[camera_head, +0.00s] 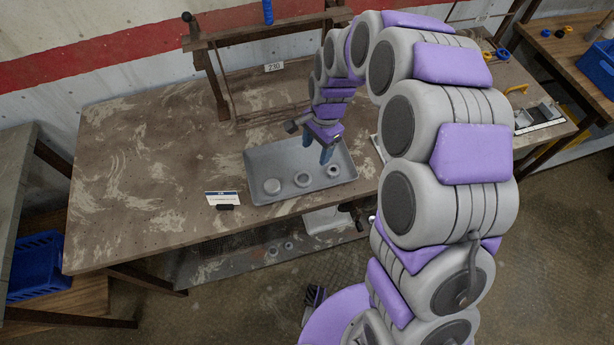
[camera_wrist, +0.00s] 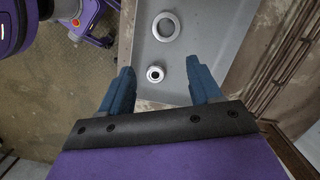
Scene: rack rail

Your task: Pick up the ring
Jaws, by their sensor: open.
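A low round part (camera_head: 272,186) lies at the tray's left. My gripper (camera_head: 327,153) points down over the tray's right side. Its two blue fingers (camera_wrist: 159,66) are apart, with nothing visibly gripped.
The tray sits near the workbench's front edge. The bench's left side is clear.

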